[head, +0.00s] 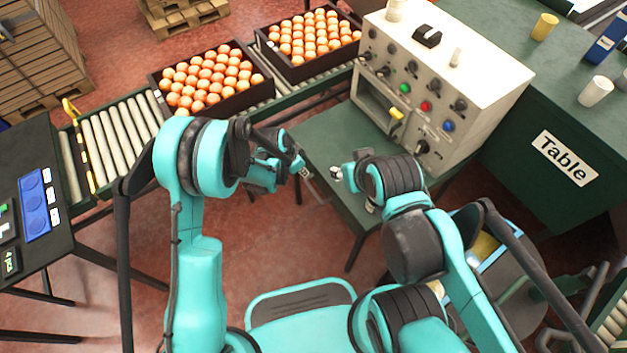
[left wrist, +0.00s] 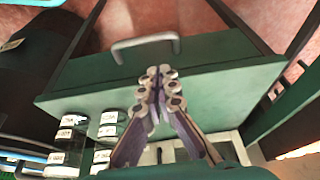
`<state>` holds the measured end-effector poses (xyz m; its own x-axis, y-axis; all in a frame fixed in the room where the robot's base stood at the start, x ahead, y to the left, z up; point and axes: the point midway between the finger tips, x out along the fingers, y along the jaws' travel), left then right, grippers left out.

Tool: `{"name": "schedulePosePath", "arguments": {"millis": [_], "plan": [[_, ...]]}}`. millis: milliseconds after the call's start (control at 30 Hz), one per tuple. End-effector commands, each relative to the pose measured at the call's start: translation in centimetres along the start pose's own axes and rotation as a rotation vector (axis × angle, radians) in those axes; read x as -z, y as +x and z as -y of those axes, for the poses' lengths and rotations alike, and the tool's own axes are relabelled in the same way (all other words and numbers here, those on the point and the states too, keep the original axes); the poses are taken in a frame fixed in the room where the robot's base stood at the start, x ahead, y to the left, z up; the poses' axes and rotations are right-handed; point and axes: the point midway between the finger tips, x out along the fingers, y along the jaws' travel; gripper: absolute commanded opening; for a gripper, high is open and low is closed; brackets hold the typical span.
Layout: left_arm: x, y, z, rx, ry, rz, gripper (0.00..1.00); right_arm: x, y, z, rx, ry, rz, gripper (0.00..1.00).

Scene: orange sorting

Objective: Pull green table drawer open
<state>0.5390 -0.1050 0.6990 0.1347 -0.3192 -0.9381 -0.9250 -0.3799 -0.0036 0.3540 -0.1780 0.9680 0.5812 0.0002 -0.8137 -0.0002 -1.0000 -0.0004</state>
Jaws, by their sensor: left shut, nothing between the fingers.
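The green table (head: 325,140) stands ahead, with a control box on it. In the head view my left gripper (head: 300,166) is at the table's left front edge. My right gripper (head: 338,174) is near the table's front, small and partly hidden by its own arm; its finger gap is unclear.
A control box (head: 480,65) with knobs and coloured buttons stands on the table's right. Two crates of oranges (head: 262,88) sit on the roller conveyor (head: 115,130) behind. A larger green table (head: 530,140) is at right. A dark table (head: 75,225) stands at left.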

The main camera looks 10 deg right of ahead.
Motion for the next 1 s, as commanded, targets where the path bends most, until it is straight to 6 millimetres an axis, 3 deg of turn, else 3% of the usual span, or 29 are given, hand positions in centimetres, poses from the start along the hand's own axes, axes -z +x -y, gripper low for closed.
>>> {"name": "schedulePosePath", "arguments": {"millis": [267, 600, 800, 1000], "plan": [[-0.1, 3.6, -0.6, -0.016, 0.031, 0.002, 0.0, -0.5, 0.7, 0.0, 0.0, 0.0, 0.0, 0.4], [-0.1, 9.7, -0.7, -0.015, 0.029, 0.002, 0.0, -2.0, 2.8, 0.0, 0.0, 0.0, 0.0, 0.4], [0.0, 11.3, -0.6, -0.014, 0.027, 0.002, 0.0, -2.3, 3.2, 0.0, 0.0, 0.0, 0.0, 0.4], [0.0, 11.4, -0.7, -0.014, 0.027, 0.002, 0.0, -2.3, 3.2, 0.0, 0.0, 0.0, 0.0, 0.4]]}}
